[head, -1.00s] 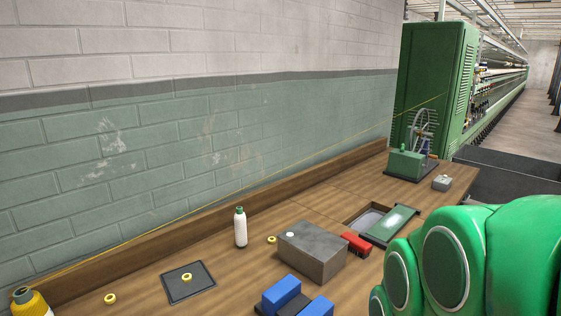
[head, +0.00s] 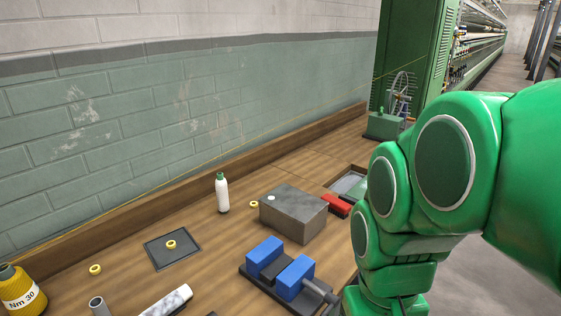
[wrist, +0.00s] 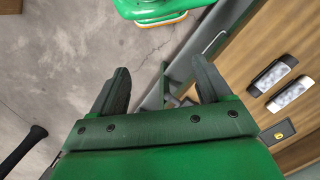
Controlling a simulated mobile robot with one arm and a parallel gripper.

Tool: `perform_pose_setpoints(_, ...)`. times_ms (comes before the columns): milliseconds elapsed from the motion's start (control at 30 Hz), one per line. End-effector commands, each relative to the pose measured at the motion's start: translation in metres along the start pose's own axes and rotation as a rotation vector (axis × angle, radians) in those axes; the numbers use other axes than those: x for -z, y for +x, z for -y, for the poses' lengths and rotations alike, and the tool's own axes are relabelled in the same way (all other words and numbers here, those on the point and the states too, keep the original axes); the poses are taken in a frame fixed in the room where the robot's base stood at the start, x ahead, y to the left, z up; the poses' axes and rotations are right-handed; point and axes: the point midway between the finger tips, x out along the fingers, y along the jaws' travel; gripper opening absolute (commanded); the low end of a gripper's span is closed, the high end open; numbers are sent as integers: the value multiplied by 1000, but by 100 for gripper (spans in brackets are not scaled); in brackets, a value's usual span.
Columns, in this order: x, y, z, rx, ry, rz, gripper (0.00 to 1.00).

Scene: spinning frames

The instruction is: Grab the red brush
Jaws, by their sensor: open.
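The red brush (head: 338,206) lies on the wooden workbench (head: 120,284) in the head view, just right of a grey box. My green arm, in front on the right, stands close beside it in the picture. The brush does not show in the wrist view. My gripper (wrist: 160,88) is open and empty in the wrist view, its two dark fingers apart over the grey floor and the bench's edge. In the head view the fingers are not visible.
A grey metal box (head: 293,213) stands beside the brush. Blue blocks on a dark base (head: 280,268), a white bottle (head: 222,193), a dark pad (head: 160,256) and a yellow spool (head: 20,292) are also on the bench. A wall runs behind it.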

Motion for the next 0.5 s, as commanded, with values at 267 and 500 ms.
perform_pose_setpoints(267,34,-10,20,86,82,-14,78)
perform_pose_setpoints(500,81,-26,43,204,206,-31,78)
